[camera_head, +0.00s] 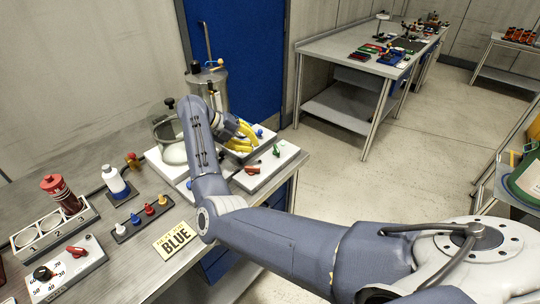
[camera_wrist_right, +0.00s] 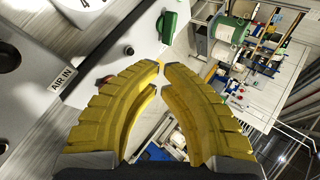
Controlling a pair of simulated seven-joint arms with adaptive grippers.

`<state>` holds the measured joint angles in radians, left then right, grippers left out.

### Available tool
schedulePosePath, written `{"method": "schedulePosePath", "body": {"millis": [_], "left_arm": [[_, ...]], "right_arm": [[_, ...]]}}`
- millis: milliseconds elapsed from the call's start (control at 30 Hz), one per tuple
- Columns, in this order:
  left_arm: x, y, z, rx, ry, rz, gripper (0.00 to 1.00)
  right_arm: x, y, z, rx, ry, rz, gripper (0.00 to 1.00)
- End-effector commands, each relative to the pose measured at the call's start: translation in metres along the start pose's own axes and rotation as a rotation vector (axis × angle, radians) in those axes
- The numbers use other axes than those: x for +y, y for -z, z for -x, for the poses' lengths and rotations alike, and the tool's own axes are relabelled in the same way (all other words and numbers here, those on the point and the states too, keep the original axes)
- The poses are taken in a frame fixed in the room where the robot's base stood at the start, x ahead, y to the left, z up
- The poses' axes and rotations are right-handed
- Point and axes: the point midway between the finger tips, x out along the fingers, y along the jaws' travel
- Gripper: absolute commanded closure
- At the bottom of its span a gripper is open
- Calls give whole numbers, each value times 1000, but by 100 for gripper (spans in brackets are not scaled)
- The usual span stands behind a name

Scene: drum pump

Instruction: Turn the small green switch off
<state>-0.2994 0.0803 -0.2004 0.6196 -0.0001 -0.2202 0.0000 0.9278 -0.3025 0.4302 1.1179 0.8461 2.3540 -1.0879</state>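The small green switch (camera_head: 276,150) stands on a white panel (camera_head: 284,158) at the right end of the near bench. In the right wrist view a green switch handle (camera_wrist_right: 169,26) shows beyond the fingertips, near the top. My right gripper (camera_head: 250,147) has yellow fingers and hangs over the panels, just left of the green switch and apart from it. In the wrist view the fingertips (camera_wrist_right: 162,67) almost meet, with nothing held between them. My left gripper is in neither view.
A red switch (camera_head: 252,169) sits on the same panel, close to the fingers. A metal pot (camera_head: 168,128) and a steel tank (camera_head: 212,88) stand behind my right arm. A red bottle (camera_head: 60,193) and a knob panel (camera_head: 65,268) are at the left. The floor beyond the bench is clear.

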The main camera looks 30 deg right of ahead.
Motion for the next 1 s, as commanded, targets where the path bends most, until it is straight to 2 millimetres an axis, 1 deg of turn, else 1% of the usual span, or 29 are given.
{"method": "schedulePosePath", "body": {"millis": [200,333,733,900,1000], "left_arm": [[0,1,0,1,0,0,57],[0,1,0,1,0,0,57],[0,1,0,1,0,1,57],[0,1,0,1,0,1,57],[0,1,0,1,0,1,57]], "right_arm": [[0,0,-2,0,2,0,100],[-1,0,-10,1,3,-1,100],[-1,0,-68,2,5,0,100],[-1,0,-87,1,4,-1,100],[-1,0,-94,0,4,-1,100]]}}
